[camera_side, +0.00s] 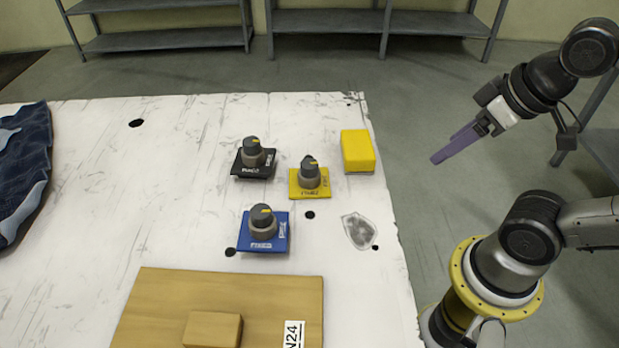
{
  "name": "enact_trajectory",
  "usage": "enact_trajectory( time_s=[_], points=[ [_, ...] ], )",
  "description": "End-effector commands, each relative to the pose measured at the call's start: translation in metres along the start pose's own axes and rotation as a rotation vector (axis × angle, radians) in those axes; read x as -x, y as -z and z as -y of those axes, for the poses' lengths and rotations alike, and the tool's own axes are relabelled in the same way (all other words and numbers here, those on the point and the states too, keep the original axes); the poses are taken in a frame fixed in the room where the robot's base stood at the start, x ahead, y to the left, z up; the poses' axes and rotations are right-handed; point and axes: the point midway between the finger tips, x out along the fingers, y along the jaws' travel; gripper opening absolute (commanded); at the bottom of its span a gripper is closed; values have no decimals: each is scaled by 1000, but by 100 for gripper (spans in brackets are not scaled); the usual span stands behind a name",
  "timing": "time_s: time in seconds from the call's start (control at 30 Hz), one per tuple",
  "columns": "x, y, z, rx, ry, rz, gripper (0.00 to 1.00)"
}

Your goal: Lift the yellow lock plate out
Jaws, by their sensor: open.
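The yellow lock plate (296,191) lies on the white table, a flat yellow square with a dark grey knob (310,175) standing on it. The knob has a yellow mark on top, and lettering shows on the plate around it. A small dark pointed piece shows just behind the knob; I cannot tell what it is. My gripper (437,159), with purple fingers, is in the air to the right of the table edge, well apart from the plate. It is open and nothing shows between its fingers.
A black plate (240,170) and a blue plate (279,243), each with a knob, lie left of the yellow plate. A yellow block (357,152) stands close to its right. A wooden board (160,300) with a small block (212,329) lies in front. Dark cloth (25,165) lies far left.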

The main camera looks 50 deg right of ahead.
Motion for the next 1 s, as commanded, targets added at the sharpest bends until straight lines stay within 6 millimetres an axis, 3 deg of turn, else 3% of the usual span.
enact_trajectory(
  time_s=[0.03,0.13,0.47,0.6,0.77,1.0],
  points=[
    [0,0,0,0,0,0,74],
    [0,0,0,0,0,0,89],
    [0,-1,0,22,0,3,89],
    [8,-4,-3,147,-11,40,89],
    [34,26,-10,401,-36,110,89],
    [48,96,1,829,-15,288,89]
  ],
)
